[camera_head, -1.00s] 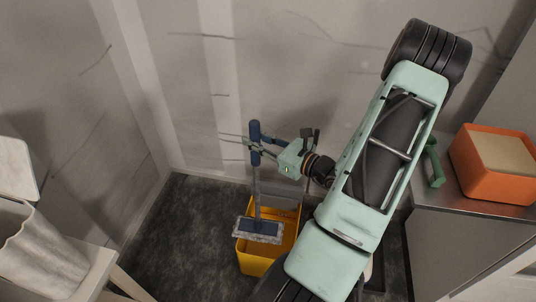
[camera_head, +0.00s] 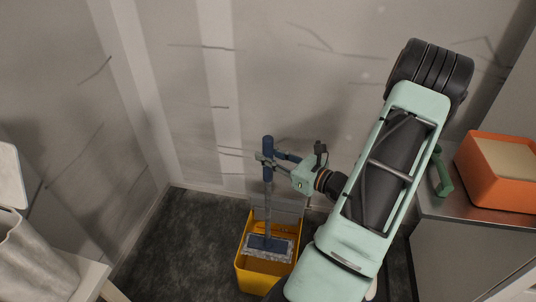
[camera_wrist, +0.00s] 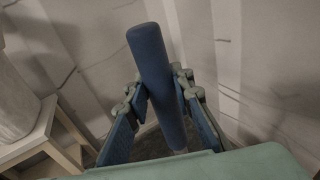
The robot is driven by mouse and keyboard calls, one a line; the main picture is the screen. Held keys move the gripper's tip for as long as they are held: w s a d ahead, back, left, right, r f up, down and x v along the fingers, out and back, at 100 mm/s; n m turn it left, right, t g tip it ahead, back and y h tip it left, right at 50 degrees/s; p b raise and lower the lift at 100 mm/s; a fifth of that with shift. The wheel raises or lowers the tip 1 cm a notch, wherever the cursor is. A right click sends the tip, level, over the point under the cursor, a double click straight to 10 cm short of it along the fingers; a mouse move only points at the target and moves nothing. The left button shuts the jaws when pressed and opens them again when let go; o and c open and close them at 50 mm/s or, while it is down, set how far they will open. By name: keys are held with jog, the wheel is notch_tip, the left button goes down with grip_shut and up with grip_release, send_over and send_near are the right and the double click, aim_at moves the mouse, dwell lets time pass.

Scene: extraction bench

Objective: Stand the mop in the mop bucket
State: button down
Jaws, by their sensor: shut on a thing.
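The mop (camera_head: 268,203) is upright, with a blue grip at its top, a grey pole and a flat blue-and-grey head (camera_head: 268,246) at the bottom. My gripper (camera_head: 268,160) is shut on the mop's blue grip, which also shows between the fingers in the wrist view (camera_wrist: 157,75). The yellow mop bucket (camera_head: 251,276) stands on the dark floor by the wall. In the head view the mop head overlaps the bucket's opening. I cannot tell whether it is above the rim or down inside.
A metal-topped cabinet (camera_head: 462,212) at the right carries an orange box (camera_head: 487,190) and a green handled thing (camera_head: 441,172). At the left, a pale wooden stand (camera_head: 92,280) holds a whitish container (camera_head: 35,262). Dark floor (camera_head: 180,240) left of the bucket is clear.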

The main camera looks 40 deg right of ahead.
aim_at(268, 208)
jog(key=shift+f+b, duration=9.05)
jog(key=shift+f, duration=3.5)
jog(key=c, duration=1.6)
grip_release()
jog(key=shift+f, duration=0.15)
jog(key=shift+c, duration=0.6)
jog(key=shift+s, duration=0.1)
jog(key=p+v, duration=0.1)
jog(key=v, duration=0.9)
